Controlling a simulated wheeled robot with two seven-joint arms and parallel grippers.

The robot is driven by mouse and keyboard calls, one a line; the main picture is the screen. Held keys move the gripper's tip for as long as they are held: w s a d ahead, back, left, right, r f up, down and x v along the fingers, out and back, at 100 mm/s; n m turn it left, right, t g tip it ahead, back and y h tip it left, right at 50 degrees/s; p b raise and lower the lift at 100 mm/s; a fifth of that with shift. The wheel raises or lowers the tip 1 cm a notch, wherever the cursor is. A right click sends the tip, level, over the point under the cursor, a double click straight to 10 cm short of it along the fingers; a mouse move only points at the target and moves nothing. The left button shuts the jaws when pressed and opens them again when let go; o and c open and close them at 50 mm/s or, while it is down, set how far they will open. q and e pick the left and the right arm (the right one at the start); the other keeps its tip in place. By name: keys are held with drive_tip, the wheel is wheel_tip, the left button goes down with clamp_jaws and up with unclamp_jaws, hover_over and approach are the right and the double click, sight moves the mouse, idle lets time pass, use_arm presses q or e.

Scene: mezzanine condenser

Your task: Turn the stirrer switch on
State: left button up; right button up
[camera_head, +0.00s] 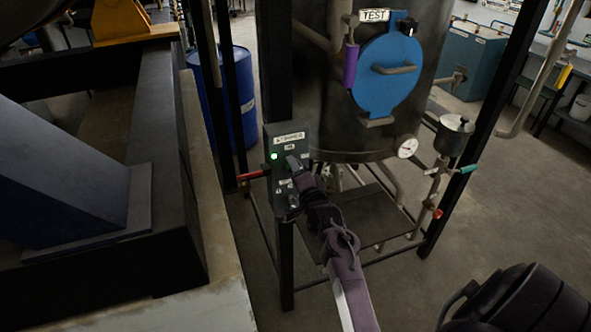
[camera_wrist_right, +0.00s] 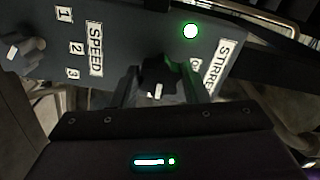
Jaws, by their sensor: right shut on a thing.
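The grey control box (camera_head: 283,140) is mounted on a black post, with a STIRRER label at its top and a lit green lamp (camera_head: 274,156). The lamp also glows in the right wrist view (camera_wrist_right: 190,31). My right gripper (camera_head: 292,163) reaches the box's front. In the right wrist view its fingers (camera_wrist_right: 158,90) are shut on the dark stirrer switch knob (camera_wrist_right: 158,73), one on each side. A white mark shows on the knob. An "O" label beside it is partly hidden by a finger. My left gripper is not in view.
A second knob (camera_wrist_right: 24,50) sits by the SPEED label (camera_wrist_right: 95,48) and the numbers 1, 2 and 3. A large vessel with a blue hatch (camera_head: 390,75) stands right of the box. A red-handled valve (camera_head: 253,175) is close on the left; a concrete ledge (camera_head: 215,230) runs beyond it.

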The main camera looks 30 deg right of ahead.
drive_tip(key=shift+m, duration=0.3)
drive_tip(key=o, duration=1)
drive_tip(key=shift+c, duration=0.2)
drive_tip(key=shift+f, duration=0.1)
